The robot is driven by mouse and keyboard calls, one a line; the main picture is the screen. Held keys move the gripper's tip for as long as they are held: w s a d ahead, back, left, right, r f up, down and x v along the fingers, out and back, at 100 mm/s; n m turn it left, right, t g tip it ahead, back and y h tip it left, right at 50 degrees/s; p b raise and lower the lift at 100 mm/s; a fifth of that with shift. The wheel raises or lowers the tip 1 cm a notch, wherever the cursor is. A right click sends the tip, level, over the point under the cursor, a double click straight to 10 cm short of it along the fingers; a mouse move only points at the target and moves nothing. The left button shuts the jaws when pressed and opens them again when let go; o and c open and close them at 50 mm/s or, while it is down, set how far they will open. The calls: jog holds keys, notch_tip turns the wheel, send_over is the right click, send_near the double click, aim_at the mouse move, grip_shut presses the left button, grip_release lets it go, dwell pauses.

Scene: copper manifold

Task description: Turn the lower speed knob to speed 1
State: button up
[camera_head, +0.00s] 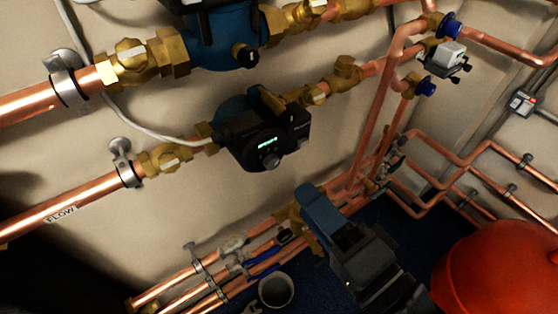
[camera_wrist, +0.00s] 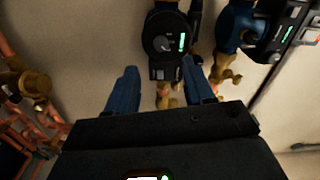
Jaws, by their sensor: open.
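The lower pump has a black control face (camera_head: 258,130) with a lit green display, below the upper blue pump. Its grey round speed knob (camera_head: 271,161) is at the lower edge of that face. In the wrist view the lower speed knob (camera_wrist: 163,45) is beyond the fingertips, between them, with the green display beside it. The knob's setting is too small to read. My gripper (camera_head: 312,196) is below and right of the lower pump, apart from it. In the wrist view my gripper (camera_wrist: 159,68) has its two blue fingers spread, with nothing held.
The upper pump (camera_head: 226,40) has its own black knob, and it also shows at right in the wrist view (camera_wrist: 232,28). Copper pipes (camera_head: 455,160) run right of the gripper. A red vessel (camera_head: 505,270) and a grey bucket (camera_head: 276,290) stand below.

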aim_at(274, 166)
jog(key=p+x, duration=0.1)
jog(key=x, duration=0.7)
jog(key=shift+a+r+p, duration=0.1)
jog(key=shift+p, duration=0.2)
grip_shut()
